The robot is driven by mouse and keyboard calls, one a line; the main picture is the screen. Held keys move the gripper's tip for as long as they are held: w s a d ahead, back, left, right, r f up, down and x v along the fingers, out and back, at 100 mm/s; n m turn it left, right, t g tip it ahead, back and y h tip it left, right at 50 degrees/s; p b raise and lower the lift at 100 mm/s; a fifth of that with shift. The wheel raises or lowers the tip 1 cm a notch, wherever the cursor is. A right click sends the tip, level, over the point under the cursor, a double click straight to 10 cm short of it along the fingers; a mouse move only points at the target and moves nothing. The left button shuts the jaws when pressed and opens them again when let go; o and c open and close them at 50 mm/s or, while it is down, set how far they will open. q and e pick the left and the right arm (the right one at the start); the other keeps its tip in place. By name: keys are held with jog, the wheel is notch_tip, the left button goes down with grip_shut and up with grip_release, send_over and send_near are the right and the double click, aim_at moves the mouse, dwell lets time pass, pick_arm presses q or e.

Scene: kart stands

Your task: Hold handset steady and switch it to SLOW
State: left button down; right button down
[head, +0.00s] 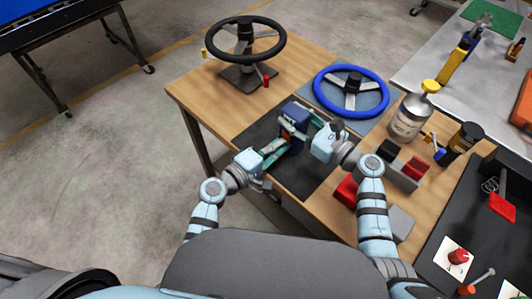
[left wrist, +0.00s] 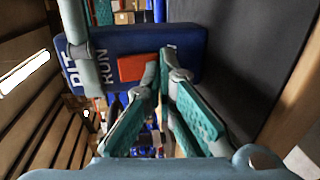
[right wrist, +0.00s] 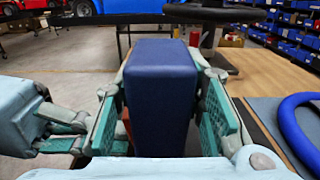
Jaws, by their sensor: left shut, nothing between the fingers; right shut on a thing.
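The handset is a dark blue block (head: 294,113) above the black mat (head: 262,119) on the wooden table. My right gripper (head: 309,133) is shut on it, with a finger on either side in the right wrist view (right wrist: 160,95). In the left wrist view the handset face (left wrist: 190,55) shows the words PIT and RUN and an orange-red switch (left wrist: 131,68). My left gripper (left wrist: 167,62) is shut and empty, its fingertips at the right end of the switch. They hide most of a third label; whether they touch the switch, I cannot tell.
A black steering wheel (head: 244,38) stands behind and a blue wheel (head: 350,92) lies to the right on a mat. A bottle (head: 408,115), a dark jar (head: 463,142) and red and black blocks crowd the table's right side. The mat's front is clear.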

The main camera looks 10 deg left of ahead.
pick_arm(q)
jog(key=s+a+f, duration=0.2)
jog(key=s+a, duration=0.6)
jog(key=s, duration=0.3)
jog(key=shift+w, duration=0.1)
pick_arm(e)
jog(key=c, duration=1)
grip_release()
jog(key=shift+o, duration=0.2)
